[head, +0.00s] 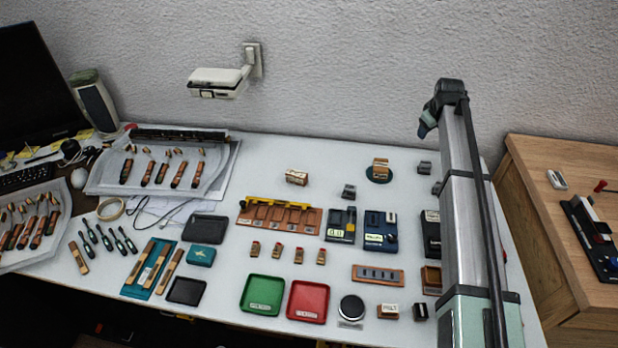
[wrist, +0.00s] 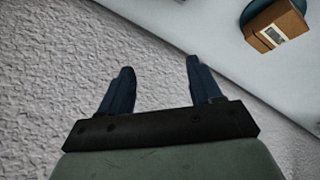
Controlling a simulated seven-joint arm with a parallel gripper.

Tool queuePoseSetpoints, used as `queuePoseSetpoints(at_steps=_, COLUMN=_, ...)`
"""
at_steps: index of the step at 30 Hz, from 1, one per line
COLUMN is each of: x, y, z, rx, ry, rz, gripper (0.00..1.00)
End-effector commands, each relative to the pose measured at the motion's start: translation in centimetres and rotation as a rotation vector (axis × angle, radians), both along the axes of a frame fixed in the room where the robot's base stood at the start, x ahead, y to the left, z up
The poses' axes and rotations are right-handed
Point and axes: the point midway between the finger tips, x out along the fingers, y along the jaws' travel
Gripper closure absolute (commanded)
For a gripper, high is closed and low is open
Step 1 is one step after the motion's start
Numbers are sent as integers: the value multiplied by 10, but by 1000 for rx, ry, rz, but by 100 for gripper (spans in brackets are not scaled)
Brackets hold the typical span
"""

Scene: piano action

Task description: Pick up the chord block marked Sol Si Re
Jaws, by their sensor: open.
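Several wooden blocks with white labels show in the head view, and their markings are too small to read. One block (head: 380,167) sits on a dark green disc (head: 378,179) at the back of the table. This block also shows at the top right of the wrist view (wrist: 277,30), with a white label and part of the round disc. A second block (head: 297,177) lies further left, and a third (head: 388,312) is near the front edge. I cannot tell which is marked Sol Si Re. My gripper (wrist: 158,80) is open and empty, apart from the blocks.
Small grey blocks (head: 349,191) stand near the disc. Blue (head: 380,243) and black devices, a green tray (head: 262,294) and a red tray (head: 308,301) fill the middle and front. The wall (head: 330,60) rises close behind the table. My arm hides part of the right side.

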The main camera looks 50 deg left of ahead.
Motion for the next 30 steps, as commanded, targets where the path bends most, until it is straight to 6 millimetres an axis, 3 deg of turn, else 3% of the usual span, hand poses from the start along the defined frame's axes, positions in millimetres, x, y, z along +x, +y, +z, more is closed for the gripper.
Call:
queuePoseSetpoints(at_steps=1, x=-25, y=24, z=-1, rx=-23, ry=20, rz=46, gripper=36)
queuePoseSetpoints(at_steps=3, x=-58, y=51, z=-3, rx=-58, ry=49, rz=106, gripper=36)
queuePoseSetpoints(at_steps=9, x=-159, y=117, z=-8, rx=-164, ry=124, rz=279, gripper=36)
queuePoseSetpoints(at_steps=18, x=-311, y=185, z=-8, rx=-325, ry=218, rz=524, gripper=36)
queuePoseSetpoints(at_steps=24, x=-372, y=203, z=-7, rx=-393, ry=254, rz=620, gripper=36)
queuePoseSetpoints(at_steps=30, x=-390, y=206, z=-10, rx=-414, ry=264, rz=648, gripper=36)
